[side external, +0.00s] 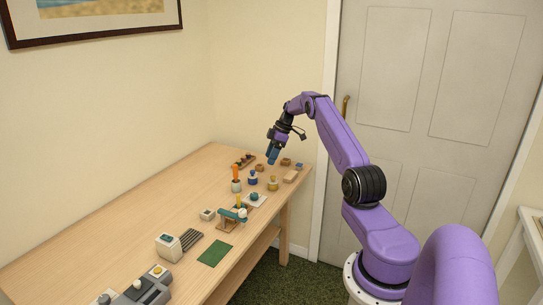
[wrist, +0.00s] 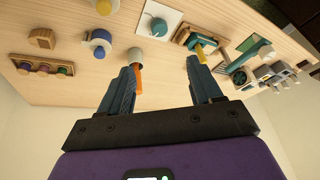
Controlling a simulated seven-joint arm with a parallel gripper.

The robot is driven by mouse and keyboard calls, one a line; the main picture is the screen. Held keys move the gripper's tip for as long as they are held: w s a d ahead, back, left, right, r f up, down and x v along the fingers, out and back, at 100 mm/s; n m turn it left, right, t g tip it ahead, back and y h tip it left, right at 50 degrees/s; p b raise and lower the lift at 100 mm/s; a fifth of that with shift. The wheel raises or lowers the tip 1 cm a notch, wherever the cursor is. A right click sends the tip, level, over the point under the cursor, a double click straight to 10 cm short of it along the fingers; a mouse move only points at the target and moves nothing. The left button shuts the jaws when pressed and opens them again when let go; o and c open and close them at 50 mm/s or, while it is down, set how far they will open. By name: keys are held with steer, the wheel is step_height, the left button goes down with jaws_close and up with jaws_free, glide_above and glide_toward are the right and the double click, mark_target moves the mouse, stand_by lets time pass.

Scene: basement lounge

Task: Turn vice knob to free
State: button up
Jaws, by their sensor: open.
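My gripper (side external: 272,157) is open and empty above the far part of the table.
An orange-handled tool in a pale cup (side external: 236,180) stands close by; its handle (wrist: 138,78) shows beside my left finger.

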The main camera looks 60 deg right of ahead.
mark_target(255, 195)
steer(key=s+a+f+m+t+y, duration=0.2)
steer(key=a+f+m+t, duration=0.1)
steer(key=m, duration=0.7)
steer(key=s+a+f+m+t+y, duration=0.2)
steer(key=s+a+f+m+t, duration=0.1)
steer(key=m, duration=0.7)
steer(key=s+f+m+t+h, duration=0.2)
steer(key=s+m+h, duration=0.15)
steer(key=m, duration=0.75)
steer(key=s+f+m+t+h, duration=0.2)
steer(key=s+f+m+h, duration=0.15)
steer(key=m, duration=0.85)
steer(key=x, duration=1.1)
steer(key=d+r+x, duration=0.1)
steer(key=x, duration=0.5)
steer(key=shift+w, duration=0.3)
steer(key=c, duration=1)
